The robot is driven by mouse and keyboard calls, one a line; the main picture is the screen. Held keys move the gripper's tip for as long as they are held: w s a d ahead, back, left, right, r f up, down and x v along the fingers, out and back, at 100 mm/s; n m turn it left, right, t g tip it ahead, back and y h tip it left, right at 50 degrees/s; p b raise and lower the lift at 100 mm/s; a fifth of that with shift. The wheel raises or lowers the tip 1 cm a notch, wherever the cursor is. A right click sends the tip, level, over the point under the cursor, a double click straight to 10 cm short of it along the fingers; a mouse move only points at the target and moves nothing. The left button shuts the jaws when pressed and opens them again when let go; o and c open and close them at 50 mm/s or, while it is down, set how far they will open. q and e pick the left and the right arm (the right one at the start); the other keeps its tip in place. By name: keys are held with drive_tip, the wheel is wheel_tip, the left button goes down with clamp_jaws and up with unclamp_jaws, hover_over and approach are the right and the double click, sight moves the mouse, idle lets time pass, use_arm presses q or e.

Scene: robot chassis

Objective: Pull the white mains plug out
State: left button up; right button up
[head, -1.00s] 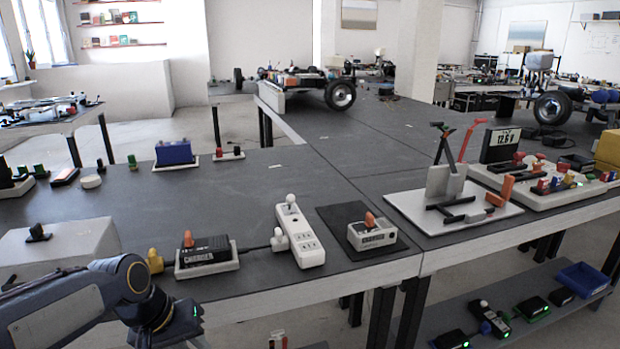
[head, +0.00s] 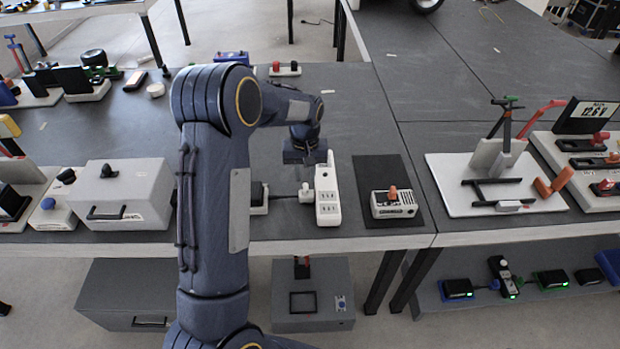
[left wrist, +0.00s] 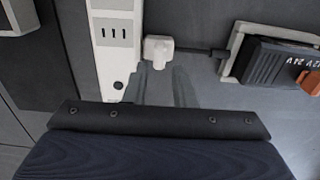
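The white mains plug (head: 306,193) sits against the left side of the white power strip (head: 328,204), with a dark cable running left to the charger (head: 258,198). In the left wrist view the plug (left wrist: 158,49) stands beside the strip (left wrist: 114,45), seemingly touching it, with its cable running right to the charger (left wrist: 275,62). My left gripper (left wrist: 160,76) is open, its two grey fingers apart, with the tips just below the plug in that picture. My right gripper is not in view.
Right of the strip, a small device with an orange knob (head: 393,204) sits on a dark mat (head: 372,170). A grey box (head: 122,196) stands to the left. The bench's front edge is close to the strip.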

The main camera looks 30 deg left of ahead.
sight(306, 186)
use_arm(q)
wheel_tip(306, 186, down, 5)
drive_tip(key=shift+f, duration=0.1)
idle(0.3)
clamp_jaws()
